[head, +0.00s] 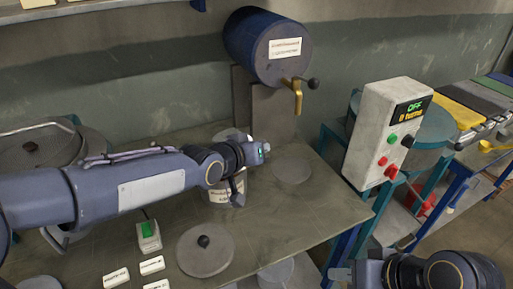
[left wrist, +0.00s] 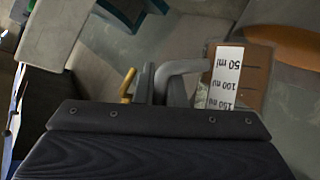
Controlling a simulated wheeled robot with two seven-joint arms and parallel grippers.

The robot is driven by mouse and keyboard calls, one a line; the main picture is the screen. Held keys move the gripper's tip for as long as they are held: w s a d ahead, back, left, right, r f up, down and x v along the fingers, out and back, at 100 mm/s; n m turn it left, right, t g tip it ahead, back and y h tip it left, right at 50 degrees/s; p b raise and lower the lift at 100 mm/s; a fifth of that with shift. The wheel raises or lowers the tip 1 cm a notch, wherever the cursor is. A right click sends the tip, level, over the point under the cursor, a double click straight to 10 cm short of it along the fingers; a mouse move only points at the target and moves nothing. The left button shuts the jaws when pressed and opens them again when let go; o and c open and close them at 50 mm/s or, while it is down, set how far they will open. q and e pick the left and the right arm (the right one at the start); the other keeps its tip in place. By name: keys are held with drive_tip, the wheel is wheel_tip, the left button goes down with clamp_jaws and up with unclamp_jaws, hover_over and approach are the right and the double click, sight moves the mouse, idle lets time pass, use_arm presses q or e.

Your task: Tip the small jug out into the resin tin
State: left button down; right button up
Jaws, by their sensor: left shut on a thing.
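My left gripper (left wrist: 165,85) is shut on the grey handle (left wrist: 183,68) of the small jug. The jug (left wrist: 258,72) shows brown, with a white scale strip reading 50 ml at the top and 150 at the bottom, its print upside down. In the head view the left gripper (head: 238,190) is partly behind my own wrist. An orange-brown surface (left wrist: 298,42) lies beyond the jug in the left wrist view. My right gripper (head: 341,274) is at the bottom edge, its opening unclear.
A blue drum (head: 265,45) with a brass tap stands at the back. A control box (head: 388,130) reading OFF stands at right. A knobbed lid (head: 205,250), white labels (head: 152,265) and a green-topped device (head: 148,235) are on the bench. The bench's right front is clear.

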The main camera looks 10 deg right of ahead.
use_arm(q)
drive_tip(key=w+a+r+n+g+h+p, duration=0.2)
drive_tip(key=w+a+r+n+h, duration=0.3)
drive_tip(key=r+n, duration=0.5)
drive_tip(key=shift+w+a+n+g+h, duration=0.4)
drive_tip(key=shift+a+n+h, duration=0.2)
drive_tip(key=shift+a+h, duration=0.4)
drive_tip(key=shift+d, duration=0.1)
idle(0.3)
